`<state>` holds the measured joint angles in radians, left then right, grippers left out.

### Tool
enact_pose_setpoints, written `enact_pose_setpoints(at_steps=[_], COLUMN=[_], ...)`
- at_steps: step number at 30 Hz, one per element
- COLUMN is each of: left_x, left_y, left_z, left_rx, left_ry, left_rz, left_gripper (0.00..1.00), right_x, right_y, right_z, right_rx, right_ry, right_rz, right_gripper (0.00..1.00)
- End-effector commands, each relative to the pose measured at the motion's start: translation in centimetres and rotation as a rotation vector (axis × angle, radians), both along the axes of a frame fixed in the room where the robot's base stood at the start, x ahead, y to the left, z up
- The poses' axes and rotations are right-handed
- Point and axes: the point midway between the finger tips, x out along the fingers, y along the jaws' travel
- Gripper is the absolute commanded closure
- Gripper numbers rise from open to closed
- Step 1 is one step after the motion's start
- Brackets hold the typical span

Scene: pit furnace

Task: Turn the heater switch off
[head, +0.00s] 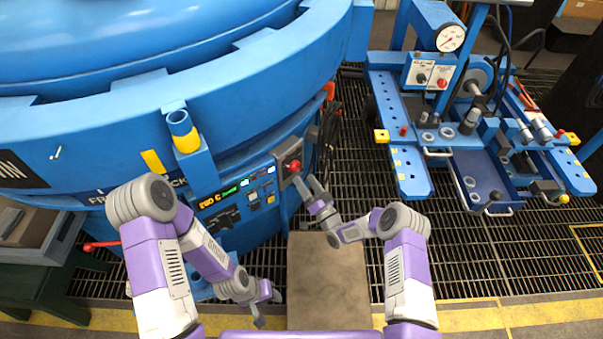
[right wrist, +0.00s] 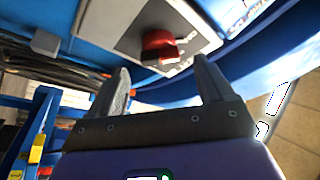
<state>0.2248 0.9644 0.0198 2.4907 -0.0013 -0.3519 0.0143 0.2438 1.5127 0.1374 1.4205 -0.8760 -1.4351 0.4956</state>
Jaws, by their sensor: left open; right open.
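The heater switch looks to be the red knob (head: 293,166) on a grey plate (head: 286,152) at the right end of the furnace's control panel. In the right wrist view the red knob (right wrist: 158,46) sits just beyond the fingertips, roughly between them. My right gripper (head: 304,184) is open and empty, pointing at the knob; its fingers also show in the right wrist view (right wrist: 163,72). A gap seems to remain between fingers and knob, though contact is hard to judge. My left gripper (head: 269,308) is open and empty, low over the floor, away from the panel.
The blue furnace (head: 250,90) fills the upper left. Its panel has lit displays (head: 210,201) left of the knob. A blue workbench (head: 415,175) with a gauge (head: 450,38) stands to the right. A brown plate (head: 325,280) lies on the floor grating.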

Motion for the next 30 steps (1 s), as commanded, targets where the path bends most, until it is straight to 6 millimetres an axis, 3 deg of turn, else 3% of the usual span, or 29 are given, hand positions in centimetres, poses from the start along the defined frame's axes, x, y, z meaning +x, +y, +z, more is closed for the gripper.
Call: enact_pose_setpoints(at_steps=[8, 25, 30], left_x=[0.0, 0.0, 0.0], left_y=[0.0, 0.0, 0.0], left_z=[0.8, 0.8, 1.8], left_rx=[0.000, 0.000, 0.000], left_ry=[0.000, 0.000, 0.000], left_rz=[0.000, 0.000, 0.000], left_gripper=[0.57, 0.57, 0.57], right_x=[-2.4, -2.5, -2.9], right_y=[-1.5, -1.6, -1.9], right_z=[-0.8, -0.9, -1.5], right_rx=[0.000, -0.003, -0.080], right_ry=[0.000, 0.006, 0.134], right_rz=[0.000, -0.001, -0.026], right_gripper=[0.19, 0.19, 0.19])
